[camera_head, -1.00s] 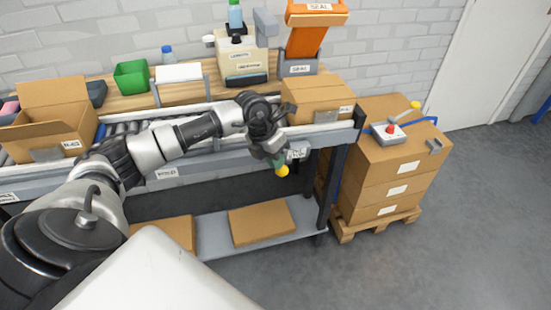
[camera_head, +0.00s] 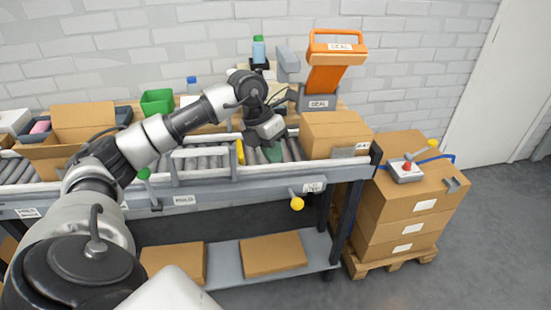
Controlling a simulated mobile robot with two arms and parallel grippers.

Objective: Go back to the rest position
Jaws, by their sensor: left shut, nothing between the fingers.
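My left arm comes in from the lower left and reaches across the conveyor (camera_head: 190,172). My left gripper (camera_head: 271,151) is shut and empty, pointing down over the rollers just left of the closed carton (camera_head: 335,133). A dark green patch shows at its tip. The gripper appears apart from the carton. My right gripper is not in view.
An open carton (camera_head: 85,122) stands at the conveyor's left, partly behind my arm. An orange sealer (camera_head: 328,75) and a green bin (camera_head: 157,102) are behind. A yellow knob (camera_head: 297,203) juts from the front. Stacked boxes (camera_head: 400,215) stand right; floor beyond is clear.

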